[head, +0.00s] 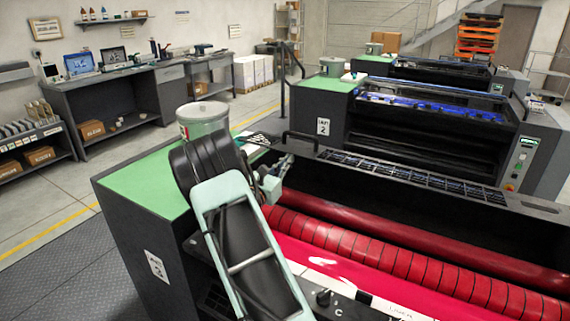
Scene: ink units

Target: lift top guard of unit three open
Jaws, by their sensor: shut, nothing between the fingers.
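Unit three (125,225) is the near dark machine with a green top and a "3" label on its left end. Red rollers (400,255) show along its length, with a bright red ink surface in front of them. My gripper (284,166) is shut and empty, near the left end of the rollers. I cannot tell whether it touches anything.
A metal can (202,118) stands on the green top behind my arm. A dark slatted strip (410,176) and a black rail (300,136) lie beyond the rollers. Unit two (322,115) stands behind. Open floor lies at left, before a workbench (115,98).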

